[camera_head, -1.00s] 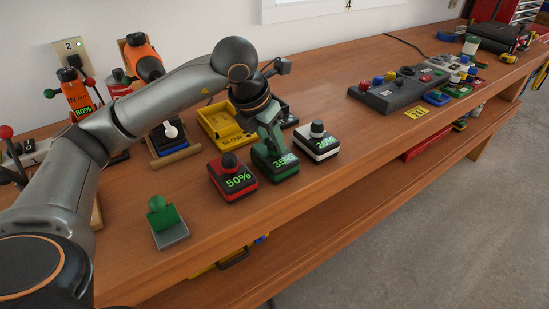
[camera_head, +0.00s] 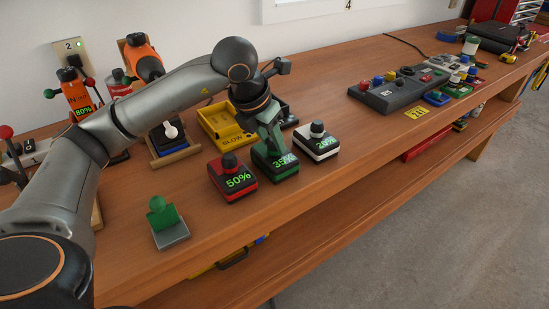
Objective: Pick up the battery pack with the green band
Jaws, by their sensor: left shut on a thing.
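The battery pack with the green band (camera_head: 277,168) stands on the bench in the head view, its display reading 35%. My left gripper (camera_head: 270,136) reaches down on it from above and is shut on its top part. The pack looks upright, at the bench surface; I cannot tell if there is a gap below it. A red-banded pack (camera_head: 232,178) reading 50% stands close on its left. A white-banded pack (camera_head: 317,143) reading 20% stands on its right. My right gripper is not in view.
A yellow charger (camera_head: 222,128) marked SLOW sits behind the packs. A green piece on a grey plate (camera_head: 170,233) stands front left. Orange drills (camera_head: 146,60) stand at the back. Control boxes (camera_head: 390,95) lie farther right. Bench space right of the white-banded pack is clear.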

